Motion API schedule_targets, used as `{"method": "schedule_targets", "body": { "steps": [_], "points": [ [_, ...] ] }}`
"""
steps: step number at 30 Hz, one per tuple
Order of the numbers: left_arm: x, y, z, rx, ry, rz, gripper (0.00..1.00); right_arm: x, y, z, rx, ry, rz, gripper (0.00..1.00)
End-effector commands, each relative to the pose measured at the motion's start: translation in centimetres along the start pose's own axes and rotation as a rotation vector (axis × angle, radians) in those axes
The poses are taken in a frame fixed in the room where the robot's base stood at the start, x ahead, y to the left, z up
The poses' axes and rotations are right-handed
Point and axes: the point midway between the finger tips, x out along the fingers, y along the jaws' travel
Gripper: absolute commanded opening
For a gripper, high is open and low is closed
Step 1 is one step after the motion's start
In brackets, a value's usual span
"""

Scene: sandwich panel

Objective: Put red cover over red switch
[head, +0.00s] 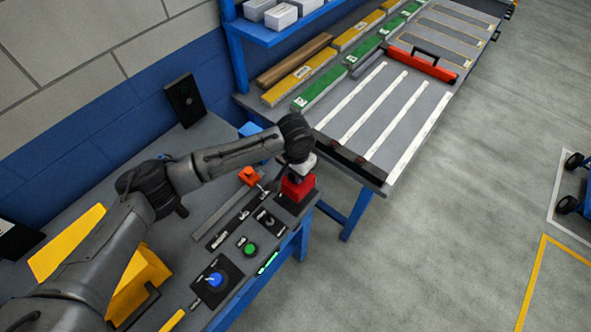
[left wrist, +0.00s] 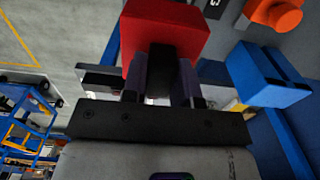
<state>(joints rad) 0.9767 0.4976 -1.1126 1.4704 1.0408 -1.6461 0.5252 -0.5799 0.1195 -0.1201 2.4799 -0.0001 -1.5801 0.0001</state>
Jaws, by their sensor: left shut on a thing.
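The red cover (head: 298,188) is a red block at the far right end of the near bench, just above or on a dark square plate (head: 284,203). I cannot tell whether it touches the plate. My left gripper (head: 301,168) points down and is shut on the cover's top part. The left wrist view shows the red cover (left wrist: 165,32) beyond the two fingers of my left gripper (left wrist: 160,85), with a dark piece between them. I see no red switch; anything under the cover is hidden. My right gripper is not in view.
Beside the cover stand an orange knob (head: 249,176) and a blue block (head: 250,130). Nearer are a green button (head: 250,249), a blue knob (head: 215,280) and a yellow box (head: 138,284). A grey table (head: 395,118) adjoins at the back right.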

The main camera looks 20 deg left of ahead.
Motion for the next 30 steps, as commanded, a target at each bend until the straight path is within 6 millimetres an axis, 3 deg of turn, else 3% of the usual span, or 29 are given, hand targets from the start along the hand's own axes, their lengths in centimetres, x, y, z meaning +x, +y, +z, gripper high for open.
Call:
{"method": "schedule_targets", "body": {
  "steps": [30],
  "points": [
    [0.82, 0.01, 0.00, -0.001, 0.000, 0.001, 0.02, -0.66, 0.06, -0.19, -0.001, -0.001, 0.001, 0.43]
  ]
}}
